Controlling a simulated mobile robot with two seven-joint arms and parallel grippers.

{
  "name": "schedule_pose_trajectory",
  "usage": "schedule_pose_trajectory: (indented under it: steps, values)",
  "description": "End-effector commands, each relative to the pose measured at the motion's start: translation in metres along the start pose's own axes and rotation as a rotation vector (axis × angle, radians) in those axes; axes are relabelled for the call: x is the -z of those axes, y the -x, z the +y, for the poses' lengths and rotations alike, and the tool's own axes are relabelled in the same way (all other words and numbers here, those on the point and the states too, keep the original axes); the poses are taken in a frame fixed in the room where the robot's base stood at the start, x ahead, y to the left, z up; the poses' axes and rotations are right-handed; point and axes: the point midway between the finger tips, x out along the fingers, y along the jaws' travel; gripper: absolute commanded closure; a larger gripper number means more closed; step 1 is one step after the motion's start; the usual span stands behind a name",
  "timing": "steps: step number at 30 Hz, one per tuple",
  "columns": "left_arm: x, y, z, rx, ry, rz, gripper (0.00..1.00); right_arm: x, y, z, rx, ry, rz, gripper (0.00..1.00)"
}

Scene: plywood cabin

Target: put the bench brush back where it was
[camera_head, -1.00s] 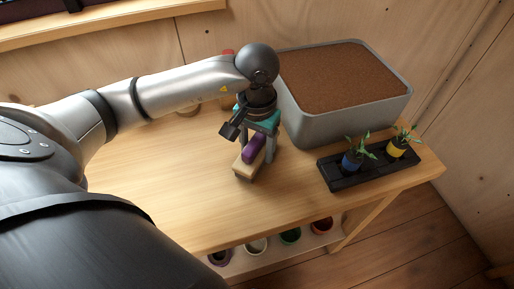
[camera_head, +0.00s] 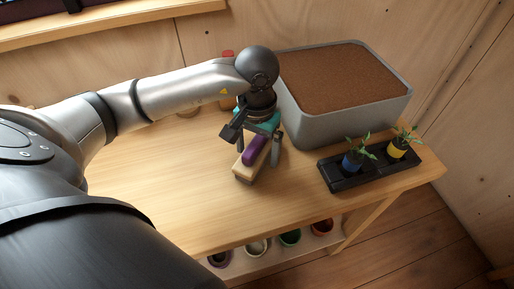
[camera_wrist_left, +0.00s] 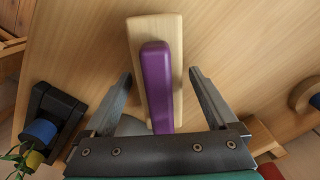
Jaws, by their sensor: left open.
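The bench brush (camera_head: 243,173), a pale wooden block with a purple handle on top, rests on the wooden bench in front of the grey soil box. In the left wrist view the bench brush (camera_wrist_left: 157,88) lies lengthwise between the fingers. My left gripper (camera_head: 259,154) is over it, fingers pointing down. In the wrist view my left gripper (camera_wrist_left: 161,76) is open, with a clear gap between each finger and the brush. The brush's underside is hidden. My right gripper is not in view.
The grey box of brown soil (camera_head: 345,118) stands close behind my gripper. A black tray (camera_head: 345,185) with two potted seedlings is to the right. A red-topped item (camera_head: 227,56) stands at the back. Several pots sit on a shelf below. The bench's left and front are clear.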

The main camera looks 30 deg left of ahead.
Motion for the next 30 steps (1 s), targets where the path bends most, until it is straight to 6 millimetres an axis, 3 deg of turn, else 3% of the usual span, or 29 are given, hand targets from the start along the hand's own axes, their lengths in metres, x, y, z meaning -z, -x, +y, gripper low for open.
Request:
schedule_pose_trajectory:
  steps: [5, 18, 24, 30]
  values:
    - [0.002, 0.017, 0.0, 0.0, 0.0, 0.006, 0.08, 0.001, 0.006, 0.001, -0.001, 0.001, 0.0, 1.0]
    - [0.001, 0.106, 0.0, 0.0, 0.0, 0.004, 0.08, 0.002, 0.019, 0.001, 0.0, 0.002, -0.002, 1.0]
    - [0.0, 0.122, 0.0, 0.0, 0.0, 0.001, 0.08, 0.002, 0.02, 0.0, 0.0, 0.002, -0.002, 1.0]
    - [0.0, 0.123, 0.0, 0.0, 0.0, -0.001, 0.08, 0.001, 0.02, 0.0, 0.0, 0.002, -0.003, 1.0]
